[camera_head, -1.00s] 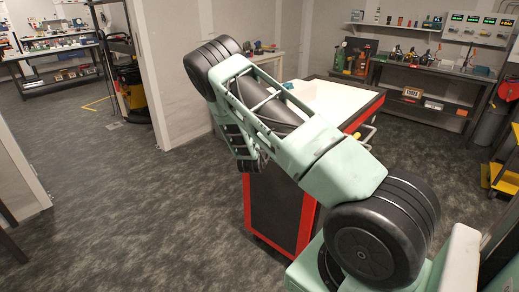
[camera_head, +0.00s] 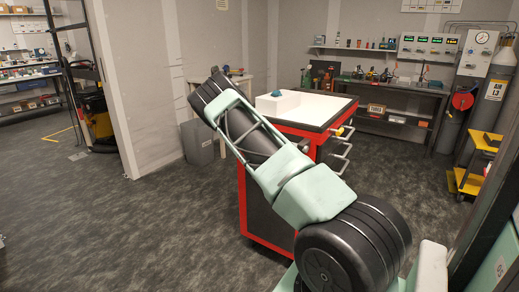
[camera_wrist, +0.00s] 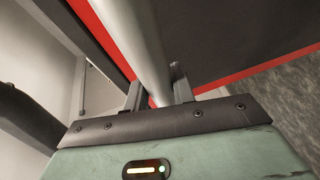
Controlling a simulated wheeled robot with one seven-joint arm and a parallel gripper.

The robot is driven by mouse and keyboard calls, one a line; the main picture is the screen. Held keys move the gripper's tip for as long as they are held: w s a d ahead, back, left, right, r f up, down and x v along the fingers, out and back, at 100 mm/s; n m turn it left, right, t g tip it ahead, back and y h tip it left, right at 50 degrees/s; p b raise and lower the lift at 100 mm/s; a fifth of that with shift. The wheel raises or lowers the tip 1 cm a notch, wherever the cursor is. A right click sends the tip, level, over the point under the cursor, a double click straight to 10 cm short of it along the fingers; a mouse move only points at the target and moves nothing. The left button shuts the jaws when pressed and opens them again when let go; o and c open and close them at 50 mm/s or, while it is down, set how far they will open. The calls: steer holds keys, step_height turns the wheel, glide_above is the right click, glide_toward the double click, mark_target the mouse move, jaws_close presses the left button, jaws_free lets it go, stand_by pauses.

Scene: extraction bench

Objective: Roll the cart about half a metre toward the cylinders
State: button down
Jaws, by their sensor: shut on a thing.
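The cart (camera_head: 288,229) stands mid-floor in the head view, with black panels, red edges, a white top and metal handles on its right side. The cylinders stand at the far right: a tall grey one (camera_head: 494,98) and another (camera_head: 451,128) partly behind the red reel. In the wrist view my gripper (camera_wrist: 158,96) is shut on a pale grey round bar (camera_wrist: 140,45), which runs beside the cart's black and red panel and looks like the cart handle. In the head view my arm hides the gripper and part of the cart's left side.
A white block with a teal piece (camera_head: 277,93) sits on the cart top. A bench (camera_head: 400,98) lines the back wall. A yellow step cart (camera_head: 470,170) stands before the cylinders. Carpet (camera_head: 400,180) is clear between the cart and them.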

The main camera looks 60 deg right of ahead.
steer(key=shift+d+r+b, duration=0.1)
steer(key=shift+d+b, duration=0.6)
steer(key=shift+d, duration=1.4)
steer(key=c, duration=1.2)
jaws_free()
steer(key=shift+o, duration=0.2)
steer(key=shift+a, duration=0.2)
steer(key=v, duration=1.7)
steer(key=shift+r+b, duration=0.15)
steer(key=shift+b, duration=0.15)
